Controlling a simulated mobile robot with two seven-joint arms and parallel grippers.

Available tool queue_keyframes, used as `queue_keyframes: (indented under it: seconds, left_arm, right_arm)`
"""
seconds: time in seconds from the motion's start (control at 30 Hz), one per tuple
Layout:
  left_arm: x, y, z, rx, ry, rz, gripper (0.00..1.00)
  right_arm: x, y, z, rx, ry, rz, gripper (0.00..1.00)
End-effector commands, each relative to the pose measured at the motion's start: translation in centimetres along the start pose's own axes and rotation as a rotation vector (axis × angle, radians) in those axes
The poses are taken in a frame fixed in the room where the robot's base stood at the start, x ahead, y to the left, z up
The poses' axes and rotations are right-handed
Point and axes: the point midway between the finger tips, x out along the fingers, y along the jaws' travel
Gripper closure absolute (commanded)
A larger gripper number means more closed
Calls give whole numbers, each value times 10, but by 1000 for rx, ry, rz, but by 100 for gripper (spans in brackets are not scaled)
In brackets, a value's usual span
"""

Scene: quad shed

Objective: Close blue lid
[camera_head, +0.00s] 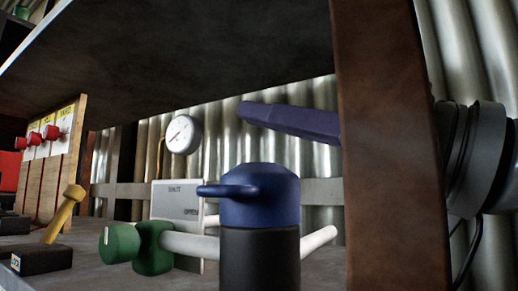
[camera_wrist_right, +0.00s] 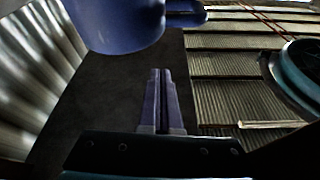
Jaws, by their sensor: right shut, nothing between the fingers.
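The blue domed lid (camera_head: 260,196) sits level on top of a dark upright cylinder (camera_head: 260,262) in the head view, with a blue arm sticking out to its left. I cannot tell whether the lid is fully shut. In the right wrist view a blue rounded piece with a short arm, which looks like the lid (camera_wrist_right: 118,28), shows at the top left. My right gripper (camera_head: 244,112) is shut and empty, above and apart from the lid, coming in from behind the post. Its fingers also show in the right wrist view (camera_wrist_right: 160,72). My left gripper is not in view.
A rusty post (camera_head: 390,150) stands at the right, and a dark shelf (camera_head: 200,60) spans above. Green valve pieces (camera_head: 152,248) with pale pipes stand left of the cylinder. A gauge (camera_head: 183,134), a yellow lever (camera_head: 65,214) and red knobs (camera_head: 50,132) are farther left.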

Motion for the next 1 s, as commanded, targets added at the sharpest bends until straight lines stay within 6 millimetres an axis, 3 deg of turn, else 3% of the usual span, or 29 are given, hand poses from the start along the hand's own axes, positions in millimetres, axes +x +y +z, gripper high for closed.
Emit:
queue_keyframes:
  seconds: [0.67,0.83,1.0]
  left_arm:
    - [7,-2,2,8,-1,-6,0]
    - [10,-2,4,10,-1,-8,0]
    - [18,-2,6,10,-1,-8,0]
  right_arm:
    - [-2,-2,2,-51,0,-17,100]
    - [-16,0,4,-53,-2,-15,100]
    - [-42,0,6,-55,-7,-15,100]
